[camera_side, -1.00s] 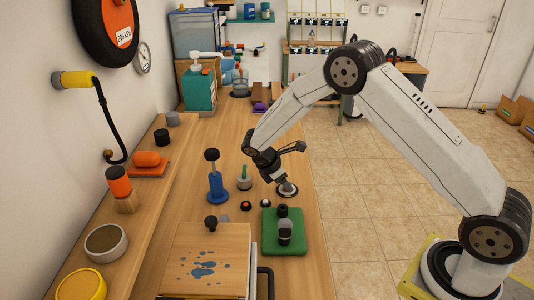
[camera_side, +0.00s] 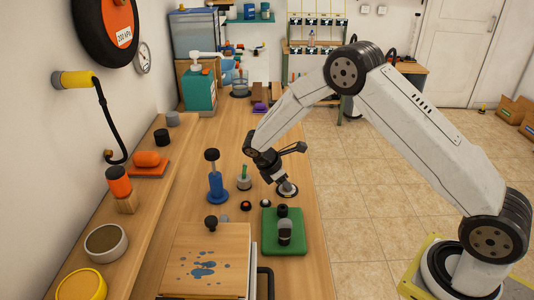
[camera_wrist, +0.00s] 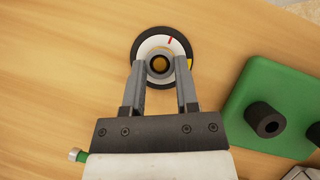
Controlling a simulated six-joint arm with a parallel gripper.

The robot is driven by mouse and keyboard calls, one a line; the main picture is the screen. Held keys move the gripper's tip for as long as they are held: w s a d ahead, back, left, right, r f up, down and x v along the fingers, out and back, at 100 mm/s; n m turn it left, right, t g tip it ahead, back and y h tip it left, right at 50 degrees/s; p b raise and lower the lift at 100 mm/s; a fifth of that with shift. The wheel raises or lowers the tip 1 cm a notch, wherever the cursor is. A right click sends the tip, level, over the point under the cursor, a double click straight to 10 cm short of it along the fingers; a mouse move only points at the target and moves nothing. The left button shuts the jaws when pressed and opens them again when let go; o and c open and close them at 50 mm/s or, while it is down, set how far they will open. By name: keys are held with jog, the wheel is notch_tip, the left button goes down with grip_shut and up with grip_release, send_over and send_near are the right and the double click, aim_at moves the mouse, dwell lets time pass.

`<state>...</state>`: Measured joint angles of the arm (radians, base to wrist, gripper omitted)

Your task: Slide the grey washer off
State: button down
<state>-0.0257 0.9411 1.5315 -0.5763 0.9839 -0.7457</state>
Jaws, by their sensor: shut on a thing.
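The grey washer (camera_wrist: 158,65) appears as a dark grey ring around a brown centre, in the middle of a round white dial (camera_wrist: 176,45) with a red mark and a black rim. My gripper (camera_wrist: 160,80) reaches over the dial from below in the wrist view, one finger on each side of the ring, and is shut on it. In the side view my gripper (camera_side: 280,180) is low over the dial (camera_side: 289,193), near the table's right edge. The washer is too small and hidden to make out there.
A green pad (camera_side: 269,244) with black cylindrical pieces lies close by; it also shows at the right of the wrist view (camera_wrist: 250,90). A blue stand (camera_side: 217,188) and a small cup (camera_side: 244,183) stand left of my gripper. Bare wood lies left of the dial in the wrist view.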

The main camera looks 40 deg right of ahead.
jog(key=shift+r, duration=0.15)
jog(key=shift+r, duration=2.05)
